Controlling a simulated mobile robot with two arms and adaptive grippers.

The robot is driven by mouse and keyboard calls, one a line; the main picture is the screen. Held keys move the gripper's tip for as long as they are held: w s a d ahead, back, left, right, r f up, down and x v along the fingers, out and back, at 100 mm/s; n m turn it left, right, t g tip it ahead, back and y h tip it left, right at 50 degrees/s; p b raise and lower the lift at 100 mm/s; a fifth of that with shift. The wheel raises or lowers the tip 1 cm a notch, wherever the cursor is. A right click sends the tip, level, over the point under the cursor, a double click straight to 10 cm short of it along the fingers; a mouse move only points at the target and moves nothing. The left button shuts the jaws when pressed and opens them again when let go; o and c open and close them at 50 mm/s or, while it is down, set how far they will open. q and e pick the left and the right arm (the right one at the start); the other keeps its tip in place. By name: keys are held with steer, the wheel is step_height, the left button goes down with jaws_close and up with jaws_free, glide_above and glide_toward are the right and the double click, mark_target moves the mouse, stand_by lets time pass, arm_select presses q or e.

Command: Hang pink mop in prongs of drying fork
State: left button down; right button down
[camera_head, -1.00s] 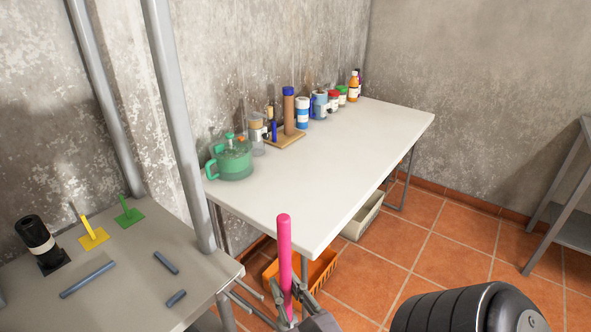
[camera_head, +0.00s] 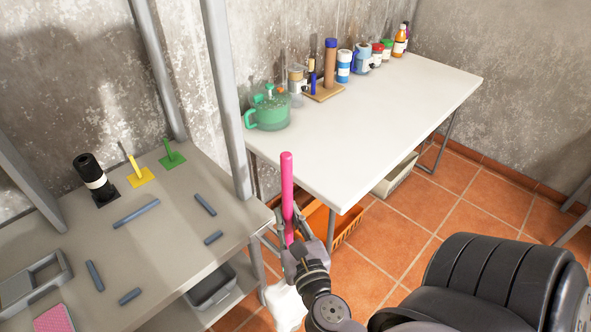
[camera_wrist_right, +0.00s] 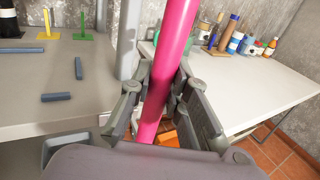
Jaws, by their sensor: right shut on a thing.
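The pink mop shows as a smooth pink handle (camera_head: 287,185), upright in the head view. My right gripper (camera_head: 289,236) is shut around the handle, in front of the gap between the two tables. In the right wrist view the handle (camera_wrist_right: 170,60) runs between the gripper's fingers (camera_wrist_right: 158,105) and leans slightly. A white shape (camera_head: 286,305) shows low behind my right arm; I cannot tell whether it is the mop's head. I cannot make out a drying fork in these views. My left gripper is not in view.
A grey table (camera_head: 180,225) at left bears short blue-grey bars, yellow (camera_head: 141,177) and green (camera_head: 172,160) stands and a black cylinder (camera_head: 92,176). A white table (camera_head: 400,115) holds a green teapot (camera_head: 268,110) and bottles. An orange crate (camera_head: 346,228) sits below.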

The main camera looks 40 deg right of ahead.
steer(key=shift+w+a+f, duration=0.1)
steer(key=shift+w+f, duration=0.1)
steer(key=shift+w, duration=0.65)
steer(key=shift+w+a+f, duration=0.1)
steer(key=shift+w+f, duration=0.15)
steer(key=shift+w, duration=0.6)
steer(key=shift+w+f, duration=0.2)
steer(key=shift+w, duration=0.65)
steer(key=c, duration=1.4)
jaws_free()
steer(key=shift+c, duration=0.2)
steer(key=shift+f, duration=0.1)
steer(key=shift+o, duration=0.6)
steer(key=o, duration=0.7)
